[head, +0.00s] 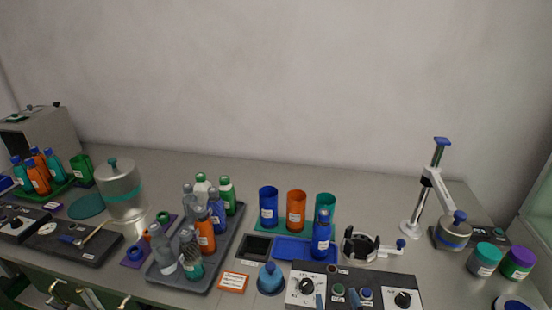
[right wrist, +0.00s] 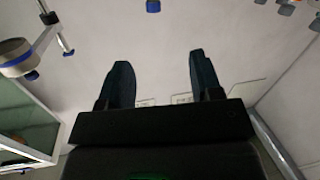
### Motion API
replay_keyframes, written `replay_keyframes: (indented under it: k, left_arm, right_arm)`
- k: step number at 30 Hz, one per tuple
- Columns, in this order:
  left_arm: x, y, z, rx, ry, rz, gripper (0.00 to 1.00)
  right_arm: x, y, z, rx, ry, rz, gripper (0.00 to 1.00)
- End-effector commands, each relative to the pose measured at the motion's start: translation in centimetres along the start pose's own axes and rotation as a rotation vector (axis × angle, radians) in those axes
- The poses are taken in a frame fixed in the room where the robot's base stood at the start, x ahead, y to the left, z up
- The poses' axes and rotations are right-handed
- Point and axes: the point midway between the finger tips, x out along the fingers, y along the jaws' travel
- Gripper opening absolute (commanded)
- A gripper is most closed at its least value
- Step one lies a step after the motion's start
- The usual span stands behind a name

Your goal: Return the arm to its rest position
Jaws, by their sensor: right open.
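My right gripper (right wrist: 158,62) shows in the right wrist view. Its two dark fingers are spread apart and nothing is between them. A plain pale surface lies beyond the fingers, and the gripper touches none of the things in sight. In the head view I cannot make out either of my grippers. My left gripper is in neither view.
The grey bench holds a tray of bottles (head: 236,228), coloured sleeves (head: 296,209), a blue-topped bottle (head: 321,236), a control panel (head: 375,290), a stand with a lever (head: 437,190) and lidded jars (head: 485,260). A glass-sided cabinet (head: 541,215) stands at the right.

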Motion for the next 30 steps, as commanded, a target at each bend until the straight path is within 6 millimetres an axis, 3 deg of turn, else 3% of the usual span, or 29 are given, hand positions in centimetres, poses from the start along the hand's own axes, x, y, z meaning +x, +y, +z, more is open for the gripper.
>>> replay_keyframes:
  k: [8, 14, 19, 24, 30]
  left_arm:
    - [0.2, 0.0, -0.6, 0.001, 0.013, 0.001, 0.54]
    - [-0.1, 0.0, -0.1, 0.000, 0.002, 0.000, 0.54]
    - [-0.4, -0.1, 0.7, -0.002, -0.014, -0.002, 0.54]
    - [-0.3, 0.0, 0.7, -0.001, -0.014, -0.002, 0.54]
    - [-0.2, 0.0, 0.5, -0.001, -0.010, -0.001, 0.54]
  right_arm:
    - [-0.8, 2.4, 6.3, -0.041, -0.161, -0.072, 0.59]
    - [-3.5, 5.8, 12.2, -0.002, -0.293, -0.099, 0.59]
    - [-6.9, 9.4, 16.8, 0.089, -0.401, -0.076, 0.59]
    - [-9.5, 11.8, 19.3, 0.099, -0.466, -0.040, 0.59]
    - [-10.5, 12.0, 19.9, 0.096, -0.486, -0.037, 0.59]
